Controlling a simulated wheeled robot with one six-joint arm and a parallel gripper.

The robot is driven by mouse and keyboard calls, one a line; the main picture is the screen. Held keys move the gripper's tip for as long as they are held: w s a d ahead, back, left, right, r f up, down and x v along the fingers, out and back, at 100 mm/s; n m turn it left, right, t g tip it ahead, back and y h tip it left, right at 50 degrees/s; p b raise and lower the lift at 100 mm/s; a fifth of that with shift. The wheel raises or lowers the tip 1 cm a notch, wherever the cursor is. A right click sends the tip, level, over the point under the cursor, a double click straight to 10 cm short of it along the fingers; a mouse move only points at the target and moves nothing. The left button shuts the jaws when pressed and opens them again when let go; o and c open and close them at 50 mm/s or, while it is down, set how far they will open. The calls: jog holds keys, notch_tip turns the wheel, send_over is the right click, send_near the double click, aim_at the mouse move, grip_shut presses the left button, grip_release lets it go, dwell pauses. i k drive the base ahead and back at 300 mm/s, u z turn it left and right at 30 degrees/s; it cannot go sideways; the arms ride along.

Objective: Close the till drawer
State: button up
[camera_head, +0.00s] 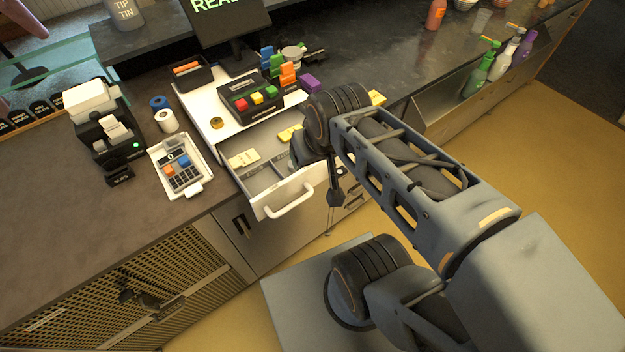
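The till drawer (265,190) is pulled out from under the white till (227,130). Its white front carries a curved handle (291,203). Yellow notes lie in the drawer, and part of its inside is hidden behind my arm. My gripper (336,198) hangs at the right end of the drawer front, to the right of the handle. It looks small and dark, and I cannot tell whether its fingers are open or whether it touches the drawer.
A card terminal (180,166) and a receipt printer (105,138) stand left of the till. A dark box (191,74), a keypad with coloured keys (252,98) and coloured blocks (287,75) sit on or by the till. Bottles (481,70) stand at the right. The floor in front is partly clear.

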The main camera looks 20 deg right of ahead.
aim_at(268, 184)
jog(key=z, duration=1.6)
jog(key=k, duration=0.7)
jog(key=u, duration=0.8)
